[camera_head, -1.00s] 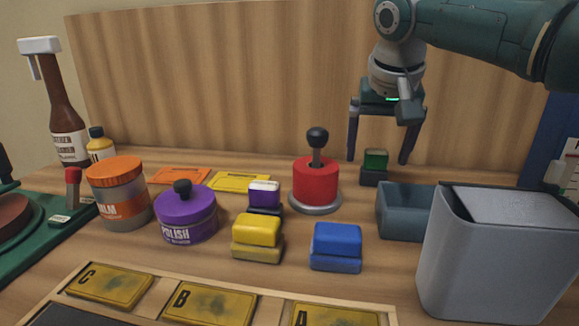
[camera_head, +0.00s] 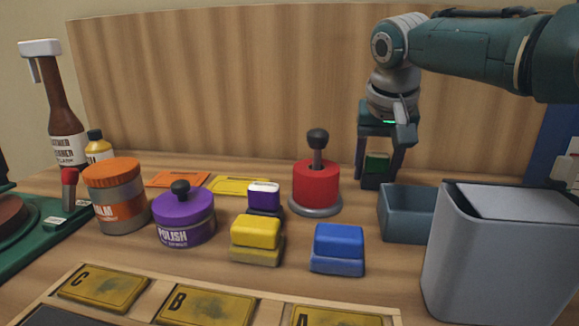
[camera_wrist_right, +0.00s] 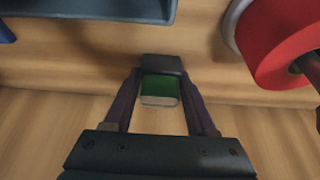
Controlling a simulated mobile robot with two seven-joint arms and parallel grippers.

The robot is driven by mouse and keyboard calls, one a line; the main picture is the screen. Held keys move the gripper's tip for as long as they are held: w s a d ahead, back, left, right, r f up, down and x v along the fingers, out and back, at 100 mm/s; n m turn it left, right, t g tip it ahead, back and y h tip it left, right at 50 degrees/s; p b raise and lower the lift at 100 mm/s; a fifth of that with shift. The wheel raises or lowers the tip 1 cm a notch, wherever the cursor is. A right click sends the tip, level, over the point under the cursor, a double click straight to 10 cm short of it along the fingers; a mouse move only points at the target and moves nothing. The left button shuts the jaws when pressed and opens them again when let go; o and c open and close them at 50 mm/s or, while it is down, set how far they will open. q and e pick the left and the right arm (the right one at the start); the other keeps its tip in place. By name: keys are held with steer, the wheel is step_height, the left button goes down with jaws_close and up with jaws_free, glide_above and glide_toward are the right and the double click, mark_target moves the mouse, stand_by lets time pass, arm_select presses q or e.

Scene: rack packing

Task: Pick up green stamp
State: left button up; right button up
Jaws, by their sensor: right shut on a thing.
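The green stamp (camera_head: 376,163) has a green block and a dark base. It stands upright at the back of the table, right of the red pot with the black knob. My right gripper (camera_head: 378,178) comes down over it from above, with one finger on each side, and is shut on it. In the right wrist view the green stamp (camera_wrist_right: 160,88) lies between the fingertips of my right gripper (camera_wrist_right: 161,98). My left gripper is in neither view.
The red pot (camera_head: 316,186) stands left of the stamp. A blue-grey bin (camera_head: 405,222) and a large grey container (camera_head: 480,262) are in front and right. Purple (camera_head: 264,192), yellow (camera_head: 256,232) and blue (camera_head: 338,240) stamps stand nearer. A wooden board (camera_head: 240,90) rises behind.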

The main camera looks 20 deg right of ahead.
steer(key=c, duration=0.6)
steer(key=shift+r, duration=0.1)
